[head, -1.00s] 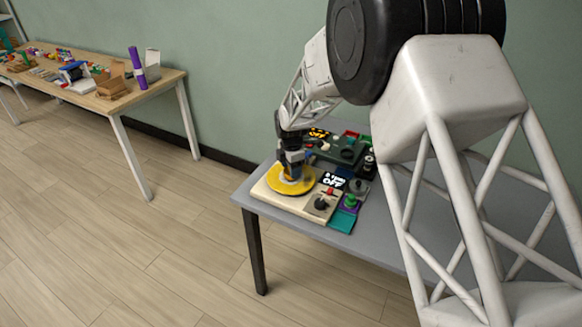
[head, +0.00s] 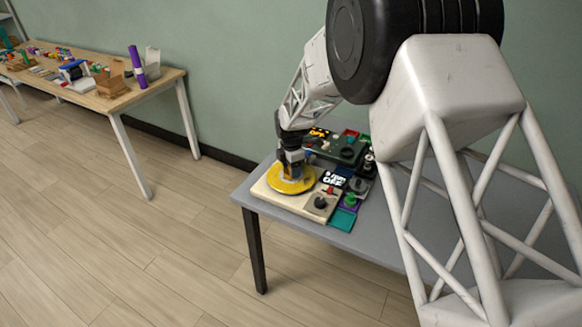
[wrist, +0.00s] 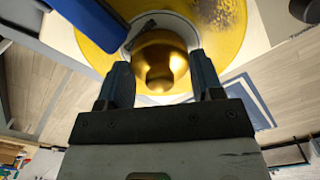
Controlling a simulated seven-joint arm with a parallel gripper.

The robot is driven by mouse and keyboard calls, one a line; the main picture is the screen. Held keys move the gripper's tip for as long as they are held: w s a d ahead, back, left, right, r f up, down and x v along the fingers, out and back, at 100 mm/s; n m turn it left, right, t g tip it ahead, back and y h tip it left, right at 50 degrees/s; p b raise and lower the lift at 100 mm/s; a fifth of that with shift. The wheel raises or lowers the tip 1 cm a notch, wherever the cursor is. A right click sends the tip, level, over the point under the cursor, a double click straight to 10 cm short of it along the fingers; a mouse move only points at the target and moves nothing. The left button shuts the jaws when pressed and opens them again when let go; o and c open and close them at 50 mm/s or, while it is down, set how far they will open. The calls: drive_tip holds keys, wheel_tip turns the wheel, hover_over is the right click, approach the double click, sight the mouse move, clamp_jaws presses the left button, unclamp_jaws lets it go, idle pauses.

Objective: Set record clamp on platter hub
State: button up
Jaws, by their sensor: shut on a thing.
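The gold, rounded record clamp (wrist: 160,62) is between the two fingers of my gripper (wrist: 162,80) in the wrist view. My gripper is shut on it. The yellow platter (wrist: 222,28) with a pale centre lies directly behind the clamp in that view. In the head view the platter (head: 272,183) sits on a cream turntable base (head: 264,194), and my gripper (head: 291,168) points down over its middle. The clamp is hidden there by the gripper. I cannot tell whether the clamp touches the hub.
A dark device (head: 340,149) stands behind. The grey table's (head: 300,224) front edge is close. A wooden table (head: 150,92) with clutter is far left.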

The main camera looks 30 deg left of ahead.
drive_tip(key=o, duration=1.3)
drive_tip(key=shift+r, duration=0.2)
drive_tip(key=shift+r, duration=3.35)
